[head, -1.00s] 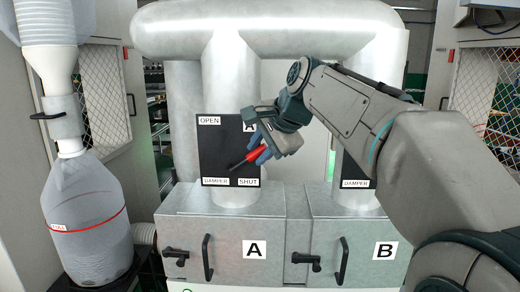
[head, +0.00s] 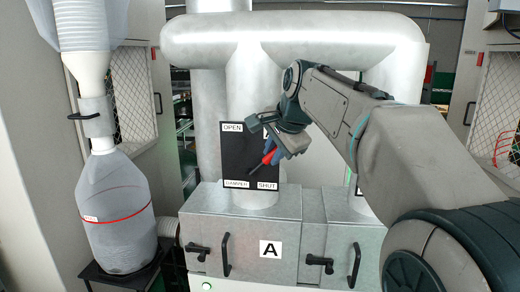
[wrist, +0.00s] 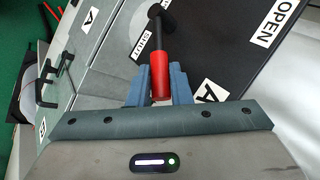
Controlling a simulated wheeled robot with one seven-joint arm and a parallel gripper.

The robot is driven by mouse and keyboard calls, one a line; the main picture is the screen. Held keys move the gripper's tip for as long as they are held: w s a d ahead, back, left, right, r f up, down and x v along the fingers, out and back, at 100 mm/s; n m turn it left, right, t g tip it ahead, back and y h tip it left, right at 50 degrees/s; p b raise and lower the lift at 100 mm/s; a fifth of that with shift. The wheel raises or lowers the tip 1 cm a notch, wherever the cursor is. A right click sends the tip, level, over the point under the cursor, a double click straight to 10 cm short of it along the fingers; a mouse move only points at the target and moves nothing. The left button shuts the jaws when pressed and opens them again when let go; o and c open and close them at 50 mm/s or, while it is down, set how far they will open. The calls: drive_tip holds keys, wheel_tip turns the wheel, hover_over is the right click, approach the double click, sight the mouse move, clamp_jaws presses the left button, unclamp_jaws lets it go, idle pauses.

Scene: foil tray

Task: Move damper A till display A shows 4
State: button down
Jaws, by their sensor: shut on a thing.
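Damper A's lever has a red handle (head: 268,157) on a black plate (head: 234,152) marked OPEN at top left and SHUT at bottom right. The lever slants up and right from its dark pivot end. My gripper (head: 271,155) is shut on the red handle. In the wrist view, the red handle (wrist: 160,78) sits between the blue fingertips (wrist: 158,84), and its dark shaft runs up to the plate. My gripper covers the plate's upper right part. No display A reading can be seen in either view.
Below the plate is a grey metal box with an A label (head: 270,249) and black handles. A large pipe (head: 290,40) runs above. My arm hides much of the B side.

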drive_tip(key=c, duration=1.6)
unclamp_jaws()
drive_tip(key=shift+r, duration=0.1)
drive_tip(key=v, duration=1.3)
drive_tip(key=shift+s+r, duration=0.2)
drive_tip(key=shift+r, duration=0.05)
drive_tip(key=shift+d, duration=0.1)
drive_tip(key=s+d+f+n+g+h, duration=0.1)
drive_tip(key=s+f+n, duration=0.2)
drive_tip(key=s+f, duration=0.3)
drive_tip(key=s+d+f+n+g, duration=0.1)
drive_tip(key=s+f+n, duration=0.3)
drive_tip(key=f, duration=1.3)
drive_tip(key=s+d+f+n+g+h, duration=0.1)
drive_tip(key=s+d+f+n, duration=0.2)
drive_tip(key=s+f, duration=0.6)
wheel_tip(320, 180, down, 3)
drive_tip(key=shift+s+f+n+h, duration=0.1)
drive_tip(key=shift+s+n+h, duration=0.25)
drive_tip(key=shift+n, duration=0.35)
